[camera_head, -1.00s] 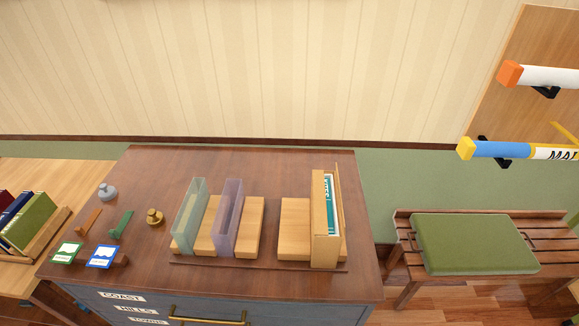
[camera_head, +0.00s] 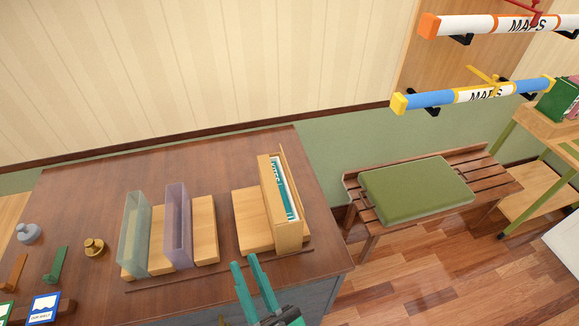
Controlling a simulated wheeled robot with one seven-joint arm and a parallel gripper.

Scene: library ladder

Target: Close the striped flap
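I cannot make out a striped flap in this view. My gripper (camera_head: 245,264) shows at the bottom middle, with two teal fingers pointing up the picture. The fingers stand apart with a narrow gap and nothing visible between them. It is in front of the dark wooden cabinet top (camera_head: 90,195), near its front edge. A narrow upright wooden box (camera_head: 288,232) stands up and to the right of the fingers. It holds something teal and white, and a thin wooden panel stands along its right side.
Clear green (camera_head: 135,235) and purple (camera_head: 179,225) holders stand left of the box. Small stands and knobs lie at left. A bench with a green cushion (camera_head: 415,188) is at right. Map tubes (camera_head: 478,95) hang on the wall. Open wooden floor (camera_head: 400,285) lies at lower right.

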